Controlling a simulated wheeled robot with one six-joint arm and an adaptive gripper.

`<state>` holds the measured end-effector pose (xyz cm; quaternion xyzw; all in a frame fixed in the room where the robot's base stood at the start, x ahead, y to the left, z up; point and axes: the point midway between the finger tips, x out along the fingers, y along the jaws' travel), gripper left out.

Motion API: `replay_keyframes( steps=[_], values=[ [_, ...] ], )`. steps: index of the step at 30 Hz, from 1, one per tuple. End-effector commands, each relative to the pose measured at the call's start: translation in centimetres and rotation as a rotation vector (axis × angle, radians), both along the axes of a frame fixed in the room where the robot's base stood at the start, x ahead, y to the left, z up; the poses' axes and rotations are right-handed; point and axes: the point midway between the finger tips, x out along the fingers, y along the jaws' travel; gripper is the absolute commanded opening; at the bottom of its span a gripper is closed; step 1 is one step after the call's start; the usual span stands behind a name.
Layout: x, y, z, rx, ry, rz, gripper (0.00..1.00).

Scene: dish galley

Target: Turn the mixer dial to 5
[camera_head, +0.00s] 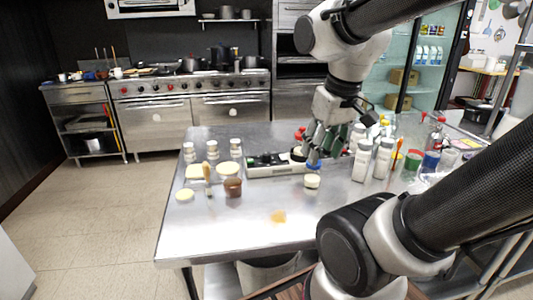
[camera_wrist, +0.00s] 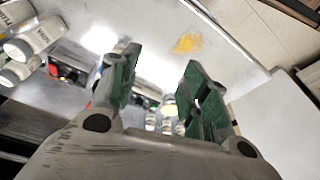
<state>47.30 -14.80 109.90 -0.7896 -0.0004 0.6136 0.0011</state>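My gripper (camera_head: 320,150) is over the steel table, at the right end of a low pale unit (camera_head: 285,170) with a dark top. That unit may be the mixer, but I cannot make out its dial or any numbers; the gripper hides part of it. In the wrist view the green fingers of my gripper (camera_wrist: 160,72) stand apart with nothing held between them.
White bottles (camera_head: 362,160) stand close to the right of the gripper. Several jars, pale lids and a brown cup (camera_head: 233,187) stand at the left. An orange stain (camera_head: 278,216) lies on the steel table (camera_head: 230,235), whose front is mostly clear.

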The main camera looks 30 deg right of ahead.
Motion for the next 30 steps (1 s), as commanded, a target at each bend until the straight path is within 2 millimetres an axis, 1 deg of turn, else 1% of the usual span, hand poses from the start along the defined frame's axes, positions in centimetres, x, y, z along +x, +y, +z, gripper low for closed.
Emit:
replay_keyframes(
  steps=[3,5,8,14,18,20,21,23,24,26,30],
  values=[
    [2.9,0.0,-1.0,-0.003,0.097,0.003,0.48],
    [4.6,0.0,-1.5,-0.006,0.135,0.011,0.48],
    [7.8,0.0,-2.4,-0.014,0.190,0.044,0.48],
    [15.0,-0.1,-5.3,-0.035,0.276,0.168,0.48],
    [20.4,-0.2,-7.7,-0.052,0.307,0.294,0.48],
    [22.6,-0.2,-8.6,-0.061,0.308,0.355,0.48],
    [24.1,-0.3,-9.0,-0.069,0.304,0.400,0.48],
    [26.7,-0.3,-9.1,-0.086,0.281,0.484,0.48],
    [28.1,-0.4,-8.0,-0.102,0.248,0.540,0.48],
    [28.9,-0.4,-7.2,-0.120,0.222,0.606,0.48],
    [28.8,-0.4,-7.5,-0.132,0.223,0.686,0.48]
  ],
)
